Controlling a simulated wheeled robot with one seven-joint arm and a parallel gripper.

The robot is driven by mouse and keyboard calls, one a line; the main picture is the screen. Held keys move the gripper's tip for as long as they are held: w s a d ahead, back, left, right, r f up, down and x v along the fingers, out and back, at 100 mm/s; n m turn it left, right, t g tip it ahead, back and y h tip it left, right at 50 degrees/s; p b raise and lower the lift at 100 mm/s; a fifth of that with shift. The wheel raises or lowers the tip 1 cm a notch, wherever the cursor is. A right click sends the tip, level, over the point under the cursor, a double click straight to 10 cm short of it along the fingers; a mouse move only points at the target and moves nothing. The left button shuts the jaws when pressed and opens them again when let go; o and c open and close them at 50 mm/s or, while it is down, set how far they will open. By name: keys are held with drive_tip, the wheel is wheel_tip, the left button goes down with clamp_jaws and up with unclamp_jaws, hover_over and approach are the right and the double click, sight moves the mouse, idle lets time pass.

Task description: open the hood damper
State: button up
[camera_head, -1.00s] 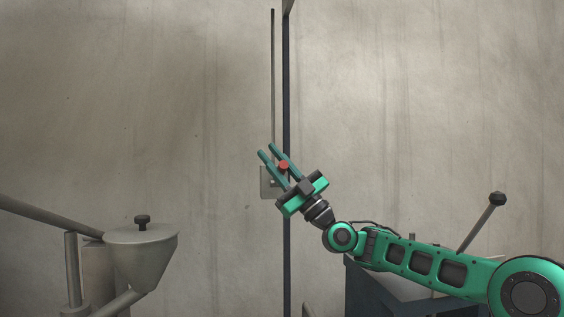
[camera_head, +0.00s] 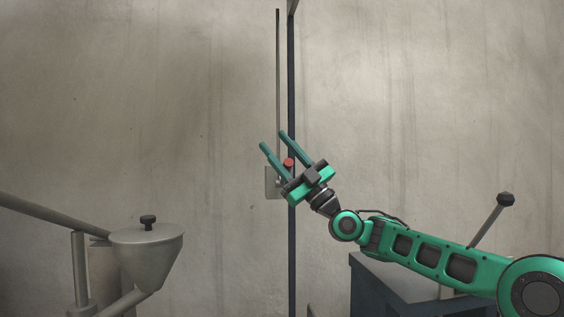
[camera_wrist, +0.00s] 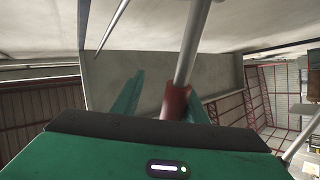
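The damper's red handle (camera_head: 288,162) shows in the head view in front of a small grey plate (camera_head: 272,184) by a dark upright post. A thin grey rod (camera_head: 278,80) rises above the plate. My gripper (camera_head: 273,140) is open, its two green fingers pointing up and left, with the red handle beside the right finger near the palm. In the wrist view the red handle (camera_wrist: 175,102), with a grey bar running up from it, appears close to the right finger of my gripper (camera_wrist: 160,88). The handle's lower end is hidden behind the gripper body; I cannot tell whether it touches.
A grey funnel-shaped vessel (camera_head: 147,254) with a black knob and pipes stands at the lower left. A dark blue box (camera_head: 385,290) stands below my arm, with a black-knobbed lever (camera_head: 488,220) at the right. The wall around the post is otherwise bare.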

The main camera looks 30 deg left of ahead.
drive_tip(key=s+a+r, duration=0.4)
drive_tip(key=s+r, duration=0.4)
drive_tip(key=s, duration=0.2)
drive_tip(key=shift+s, duration=0.4)
drive_tip(key=shift+r, duration=0.1)
